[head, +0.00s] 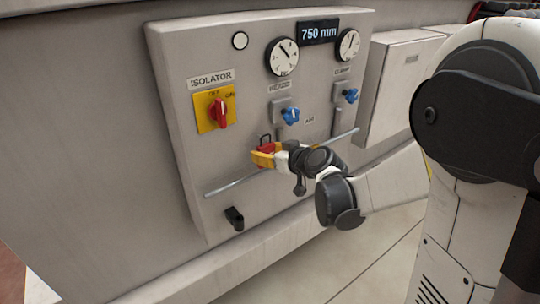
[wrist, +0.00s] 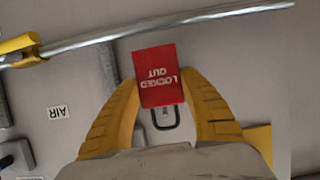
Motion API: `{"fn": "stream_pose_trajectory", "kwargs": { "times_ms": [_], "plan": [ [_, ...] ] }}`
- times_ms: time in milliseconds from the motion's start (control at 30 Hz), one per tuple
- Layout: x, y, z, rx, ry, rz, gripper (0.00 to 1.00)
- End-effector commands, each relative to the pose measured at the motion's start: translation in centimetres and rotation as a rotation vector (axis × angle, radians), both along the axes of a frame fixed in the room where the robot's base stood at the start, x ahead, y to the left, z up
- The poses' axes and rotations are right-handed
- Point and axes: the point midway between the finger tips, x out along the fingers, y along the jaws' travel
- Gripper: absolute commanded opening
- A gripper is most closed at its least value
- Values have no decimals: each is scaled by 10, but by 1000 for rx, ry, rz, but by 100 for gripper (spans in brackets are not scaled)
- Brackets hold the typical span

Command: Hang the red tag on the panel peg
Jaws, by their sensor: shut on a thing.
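The red tag (wrist: 160,76) reads "LOCKED OUT" upside down in the wrist view, with a dark loop (wrist: 166,126) on its near side. In the head view the tag (head: 266,148) is small, with its loop upward. My gripper (head: 262,156) is in front of the grey panel (head: 185,130), below the blue AIR knob. Its yellow fingers (wrist: 160,88) are shut on the tag from both sides. I cannot make out the peg for certain. Whether the loop touches anything is unclear.
A thin metal rail (head: 222,188) slants across the panel's lower part, close to my gripper; it also crosses the wrist view (wrist: 170,36). A red-and-yellow isolator switch (head: 217,112), blue knobs (head: 290,116) and a black fitting (head: 234,218) project from the panel. A grey box (head: 395,85) stands right.

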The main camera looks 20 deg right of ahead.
Motion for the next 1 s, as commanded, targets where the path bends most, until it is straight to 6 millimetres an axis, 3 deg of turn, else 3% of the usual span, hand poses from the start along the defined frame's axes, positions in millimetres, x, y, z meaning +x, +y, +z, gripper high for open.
{"fn": "stream_pose_trajectory", "kwargs": {
  "times_ms": [433,1000],
  "plan": [
    [24,8,-8,0,0,0,19],
    [27,9,-10,1,0,0,19]
  ]
}}
